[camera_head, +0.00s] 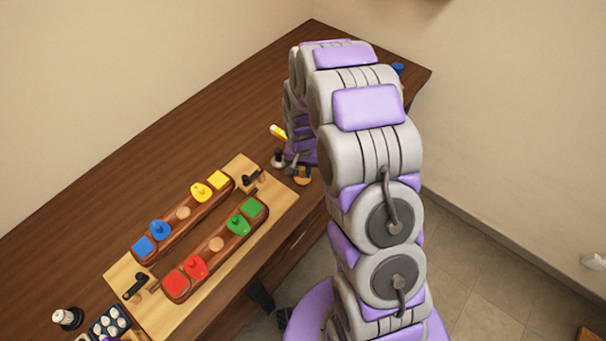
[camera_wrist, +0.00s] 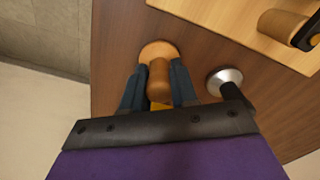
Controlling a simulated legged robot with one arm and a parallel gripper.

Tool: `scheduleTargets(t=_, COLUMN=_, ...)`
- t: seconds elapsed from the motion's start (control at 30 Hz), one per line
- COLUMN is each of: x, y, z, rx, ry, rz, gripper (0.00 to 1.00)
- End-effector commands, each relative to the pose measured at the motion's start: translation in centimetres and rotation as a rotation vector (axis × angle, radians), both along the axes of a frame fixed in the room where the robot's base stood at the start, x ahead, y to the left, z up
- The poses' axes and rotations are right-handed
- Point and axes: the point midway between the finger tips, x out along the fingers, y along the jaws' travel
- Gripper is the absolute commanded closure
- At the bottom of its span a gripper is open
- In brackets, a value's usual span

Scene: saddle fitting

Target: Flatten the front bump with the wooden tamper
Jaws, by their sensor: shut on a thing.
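The wooden tamper (camera_wrist: 159,78), with a round light-wood head (camera_head: 303,176), stands at the table's edge. My gripper (camera_wrist: 157,72) is shut on its handle, one dark finger on each side; my arm hides most of the gripper in the head view. I cannot tell whether the head touches the table. Two brown rails lie on a light board (camera_head: 218,293). A round wooden bump (camera_head: 216,244) sits mid-way on the near rail between red and green pieces. Another bump (camera_head: 183,213) sits on the far rail between blue and yellow pieces.
A metal-headed tool (camera_wrist: 224,78) with a black handle stands close beside the tamper. Black clamps (camera_head: 136,286) (camera_head: 252,178) hold the board's ends. A yellow item (camera_head: 278,131) lies behind the tools. An egg-like tray (camera_head: 108,322) is at the lower left. The far left table is clear.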

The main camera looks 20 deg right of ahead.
Motion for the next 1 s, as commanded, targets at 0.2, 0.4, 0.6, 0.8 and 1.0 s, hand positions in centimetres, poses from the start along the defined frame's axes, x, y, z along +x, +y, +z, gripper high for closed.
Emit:
scheduleTargets(t=0.2, x=0.0, y=0.0, z=0.6, rx=0.001, ry=-0.001, rz=0.0, gripper=0.94)
scheduleTargets(t=0.4, x=0.0, y=0.0, z=1.8, rx=0.0, ry=-0.002, rz=0.0, gripper=0.94)
scheduleTargets(t=0.6, x=0.0, y=0.0, z=2.9, rx=0.0, ry=-0.001, rz=0.0, gripper=0.94)
scheduleTargets(t=0.8, x=0.0, y=0.0, z=3.9, rx=0.0, ry=-0.001, rz=0.0, gripper=0.94)
scheduleTargets(t=1.0, x=0.0, y=0.0, z=4.9, rx=0.0, ry=-0.001, rz=0.0, gripper=0.94)
